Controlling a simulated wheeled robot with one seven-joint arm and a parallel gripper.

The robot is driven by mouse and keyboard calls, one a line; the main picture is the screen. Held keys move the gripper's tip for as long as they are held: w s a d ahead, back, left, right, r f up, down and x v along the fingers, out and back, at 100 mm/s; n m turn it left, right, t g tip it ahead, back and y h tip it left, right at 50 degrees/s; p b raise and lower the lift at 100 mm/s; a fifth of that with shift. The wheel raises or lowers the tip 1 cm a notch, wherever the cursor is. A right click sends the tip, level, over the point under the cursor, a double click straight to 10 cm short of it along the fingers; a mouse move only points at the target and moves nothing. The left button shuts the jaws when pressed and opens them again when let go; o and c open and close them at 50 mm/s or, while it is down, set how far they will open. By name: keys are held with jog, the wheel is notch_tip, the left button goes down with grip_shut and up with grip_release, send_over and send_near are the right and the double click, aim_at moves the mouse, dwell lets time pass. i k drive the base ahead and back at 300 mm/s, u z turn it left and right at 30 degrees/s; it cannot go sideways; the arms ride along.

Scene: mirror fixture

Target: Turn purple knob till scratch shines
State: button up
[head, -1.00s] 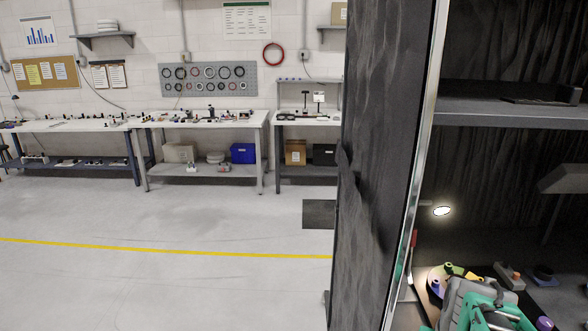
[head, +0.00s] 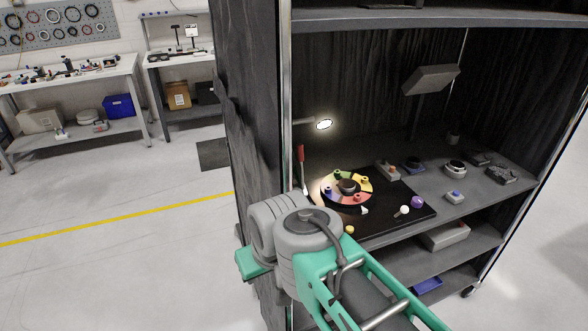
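A purple knob (head: 417,202) sits near the right front of a black board (head: 388,222) on the cabinet's middle shelf, beside a small white-tipped part (head: 404,210). A disc (head: 328,189) with coloured segments and small coloured knobs lies on the board's left part. A tilted grey panel (head: 431,80) stands on a post behind; its face shows no clear reflection. I cannot make out a scratch. My grey and teal arm reaches up from the bottom right in front of the shelf. My gripper's fingers are not visible, and the arm covers the board's front left.
A lit lamp (head: 324,124) juts from the cabinet's left side. A red-handled tool (head: 301,168) stands below it. A grey device (head: 455,167) and other small parts lie right of the board. The dark left wall (head: 250,100) is close to my arm. Open floor lies left.

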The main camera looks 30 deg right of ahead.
aim_at(416, 201)
jog(key=u, duration=0.4)
jog(key=k, duration=0.1)
jog(key=z, duration=1.65)
